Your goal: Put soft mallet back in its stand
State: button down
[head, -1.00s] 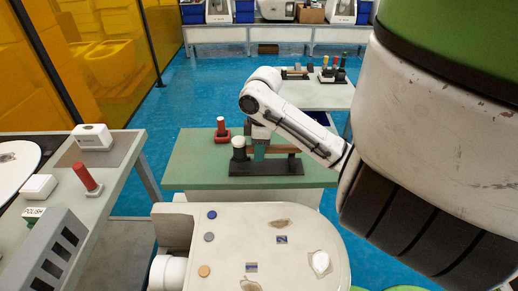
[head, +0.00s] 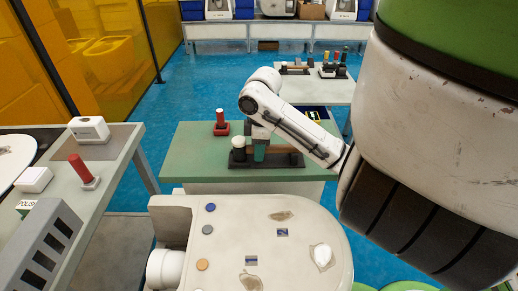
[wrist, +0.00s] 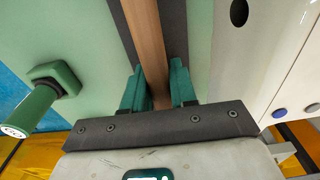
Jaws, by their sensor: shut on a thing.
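The soft mallet lies level over its dark stand (head: 290,172) on the green-topped table. Its pale head (head: 238,142) is at the left end, and its wooden handle runs to the right. In the wrist view the wooden handle (wrist: 145,40) passes between the green fingers of my gripper (wrist: 158,85), over the dark stand strip (wrist: 126,30). My gripper (head: 260,152) is shut on the handle, near the head, just above the stand. In the wrist view the mallet head is hidden behind the gripper body. I cannot tell whether the mallet rests fully in the stand.
A red upright thing (head: 221,124) stands behind the stand. A side table (head: 110,160) with a red-handled tool (head: 82,170) is at left.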

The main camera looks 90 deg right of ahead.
jog(key=c, duration=0.8)
grip_release()
jog(key=shift+r, duration=0.1)
jog(key=r, duration=0.3)
jog(key=r+p, duration=0.1)
jog(key=r, duration=0.3)
jog(key=r+p, duration=0.1)
jog(key=r, duration=0.2)
jog(key=shift+s+r, duration=0.3)
jog(key=shift+p, duration=0.3)
